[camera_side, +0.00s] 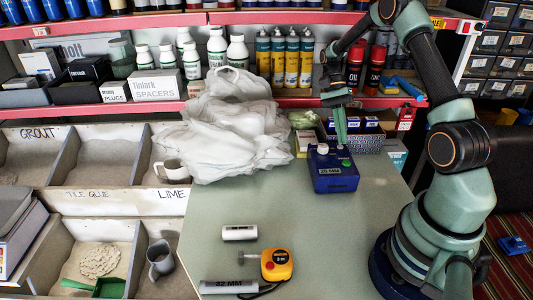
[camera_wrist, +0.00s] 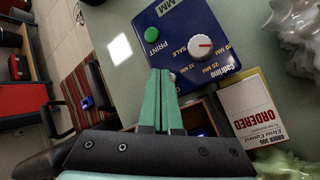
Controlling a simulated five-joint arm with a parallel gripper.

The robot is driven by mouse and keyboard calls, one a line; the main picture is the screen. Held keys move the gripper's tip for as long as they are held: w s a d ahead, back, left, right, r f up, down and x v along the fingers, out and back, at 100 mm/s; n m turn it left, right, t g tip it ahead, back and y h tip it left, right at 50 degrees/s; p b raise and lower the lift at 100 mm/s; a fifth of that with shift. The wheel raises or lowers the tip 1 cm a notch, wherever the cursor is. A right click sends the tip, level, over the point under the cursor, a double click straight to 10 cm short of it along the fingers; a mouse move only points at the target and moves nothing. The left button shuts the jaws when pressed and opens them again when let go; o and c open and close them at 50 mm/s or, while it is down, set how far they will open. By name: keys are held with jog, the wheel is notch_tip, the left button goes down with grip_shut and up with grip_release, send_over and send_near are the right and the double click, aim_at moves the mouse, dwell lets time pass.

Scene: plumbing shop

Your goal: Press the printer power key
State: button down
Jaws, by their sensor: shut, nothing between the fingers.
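I see no key marked power. My gripper (camera_side: 341,143) has green fingers, shut and empty, pointing down over the printer's back part. In the wrist view the fingertips (camera_wrist: 160,72) overlap the printer's edge beside the dial; I cannot tell whether they touch it.
A white plastic bag heap (camera_side: 235,125) lies left of the printer. Small boxes and an "ORDERED" card (camera_wrist: 252,108) stand close behind it. A white roll (camera_side: 239,233), a yellow tape measure (camera_side: 277,265) and a "32 MM" roll (camera_side: 228,287) lie in front. The bench between is clear.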

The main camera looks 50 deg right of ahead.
jog(key=shift+r, duration=0.2)
jog(key=shift+r, duration=0.1)
notch_tip(320, 180, up, 6)
jog(key=shift+f, duration=0.1)
dwell(0.6)
jog(key=a+r+n+t+h, duration=0.1)
jog(key=a+r+n+t, duration=0.2)
jog(key=a+n+t, duration=0.1)
jog(key=s+a+r+n+t+h, duration=0.1)
jog(key=a+r+n+t, duration=0.3)
jog(key=a+n, duration=0.3)
jog(key=s+a+r+n+t+h, duration=0.1)
jog(key=a+r+n+t+h, duration=0.1)
jog(key=a, duration=0.7)
notch_tip(320, 180, up, 2)
jog(key=n+t, duration=0.1)
jog(key=n, duration=0.2)
jog(key=shift+n+t, duration=0.3)
jog(key=shift+t, duration=0.1)
